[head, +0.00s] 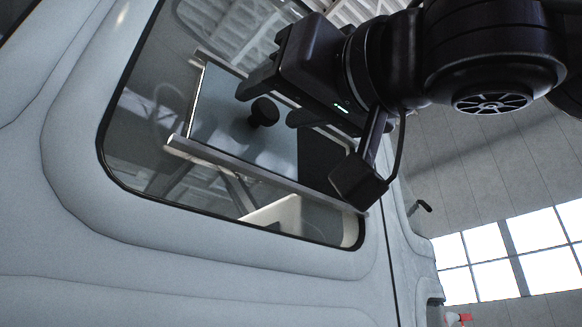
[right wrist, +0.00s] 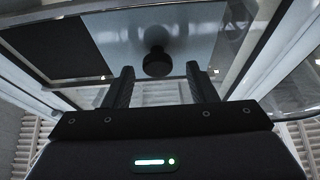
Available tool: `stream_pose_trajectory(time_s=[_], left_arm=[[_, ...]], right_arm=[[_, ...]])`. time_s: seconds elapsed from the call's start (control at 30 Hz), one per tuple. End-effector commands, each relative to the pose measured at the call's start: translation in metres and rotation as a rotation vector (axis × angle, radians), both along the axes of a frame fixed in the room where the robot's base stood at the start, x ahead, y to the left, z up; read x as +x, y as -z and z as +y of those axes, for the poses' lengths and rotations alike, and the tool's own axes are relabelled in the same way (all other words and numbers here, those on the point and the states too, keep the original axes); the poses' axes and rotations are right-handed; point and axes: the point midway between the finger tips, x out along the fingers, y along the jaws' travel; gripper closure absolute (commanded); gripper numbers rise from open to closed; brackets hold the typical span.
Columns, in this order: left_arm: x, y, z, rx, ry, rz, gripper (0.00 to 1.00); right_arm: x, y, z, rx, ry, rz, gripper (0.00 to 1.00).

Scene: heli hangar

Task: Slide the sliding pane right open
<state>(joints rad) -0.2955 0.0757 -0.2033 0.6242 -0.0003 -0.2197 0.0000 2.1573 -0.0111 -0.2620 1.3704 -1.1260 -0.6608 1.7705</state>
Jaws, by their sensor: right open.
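The sliding pane (head: 222,115) is a bluish panel set between two metal rails in the window of a white helicopter door. A round black knob (head: 263,111) sticks out from it. A dark opening shows to the right of the pane. My right gripper (head: 262,103) is open beside the knob. In the right wrist view the two fingers (right wrist: 162,82) point toward the knob (right wrist: 157,62), which shows just beyond the fingertips and between them. I cannot tell whether either finger touches it. The pane (right wrist: 170,32) also shows there. My left gripper is not in view.
The lower rail (head: 250,171) runs across the window under the pane. The white helicopter body (head: 200,245) fills the left and bottom. A dark door handle (head: 421,206) sits at the right. Bright hangar windows (head: 510,255) are behind.

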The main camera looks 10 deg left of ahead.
Motion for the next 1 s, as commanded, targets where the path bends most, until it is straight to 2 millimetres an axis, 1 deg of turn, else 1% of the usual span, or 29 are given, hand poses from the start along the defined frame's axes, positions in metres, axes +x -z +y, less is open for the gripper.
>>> stream_pose_trajectory(time_s=[0.17, 0.27, 0.4, 0.6, 0.8, 1.0], left_arm=[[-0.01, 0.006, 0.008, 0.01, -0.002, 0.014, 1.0], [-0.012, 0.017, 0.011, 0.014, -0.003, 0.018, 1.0], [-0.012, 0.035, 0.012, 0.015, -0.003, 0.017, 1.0], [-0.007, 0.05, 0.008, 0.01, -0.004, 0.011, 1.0], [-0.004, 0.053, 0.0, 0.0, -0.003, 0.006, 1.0], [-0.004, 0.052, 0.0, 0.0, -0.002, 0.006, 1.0]], right_arm=[[-0.002, 0.003, -0.005, 0.003, 0.001, 0.0, 0.48], [-0.009, 0.01, -0.015, 0.004, 0.003, -0.001, 0.48], [-0.023, 0.02, -0.035, 0.005, 0.003, -0.003, 0.48], [-0.038, 0.028, -0.059, 0.004, 0.003, -0.003, 0.48], [-0.044, 0.029, -0.066, 0.003, 0.002, -0.001, 0.48], [-0.044, 0.028, -0.066, 0.003, 0.002, -0.001, 0.48]])
